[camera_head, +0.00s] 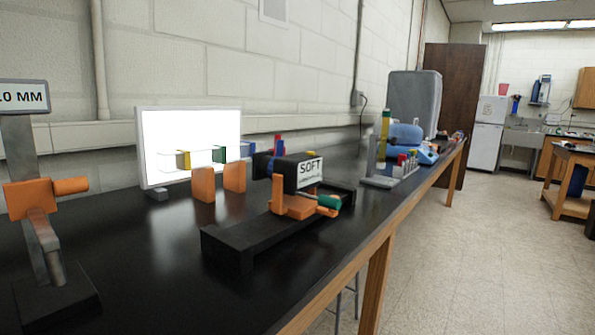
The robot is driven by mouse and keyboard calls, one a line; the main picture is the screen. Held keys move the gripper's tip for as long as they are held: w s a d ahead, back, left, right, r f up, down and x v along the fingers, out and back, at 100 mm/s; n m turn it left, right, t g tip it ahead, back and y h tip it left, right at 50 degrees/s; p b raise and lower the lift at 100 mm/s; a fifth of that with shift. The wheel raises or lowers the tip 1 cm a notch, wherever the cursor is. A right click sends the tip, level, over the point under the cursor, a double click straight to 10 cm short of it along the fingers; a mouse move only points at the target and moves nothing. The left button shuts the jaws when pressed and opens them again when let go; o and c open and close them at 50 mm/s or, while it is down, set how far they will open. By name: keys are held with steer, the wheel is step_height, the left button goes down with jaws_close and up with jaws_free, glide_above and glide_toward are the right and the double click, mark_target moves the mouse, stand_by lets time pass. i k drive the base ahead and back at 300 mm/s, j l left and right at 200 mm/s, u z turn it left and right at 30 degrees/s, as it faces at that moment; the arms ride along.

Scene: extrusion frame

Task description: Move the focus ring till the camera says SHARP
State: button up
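A black camera body (285,168) sits on an orange mount (290,205) on a dark rail base (245,240), in the middle of the view. Its white label (309,172) reads SOFT, with smaller text below that I cannot read. A blue and red part (277,147) shows at the camera's far side; I cannot tell whether it is the focus ring. A green handle (328,201) sticks out at the mount's right side. My gripper does not show in this view.
A lit white panel (190,125) stands behind two orange blocks (204,184). At the left is a stand (25,150) with an orange clamp and a sign ending in "0 MM". The black bench top (150,270) is clear in front.

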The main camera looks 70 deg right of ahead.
mark_target(279, 149)
steer(key=z, duration=1.9)
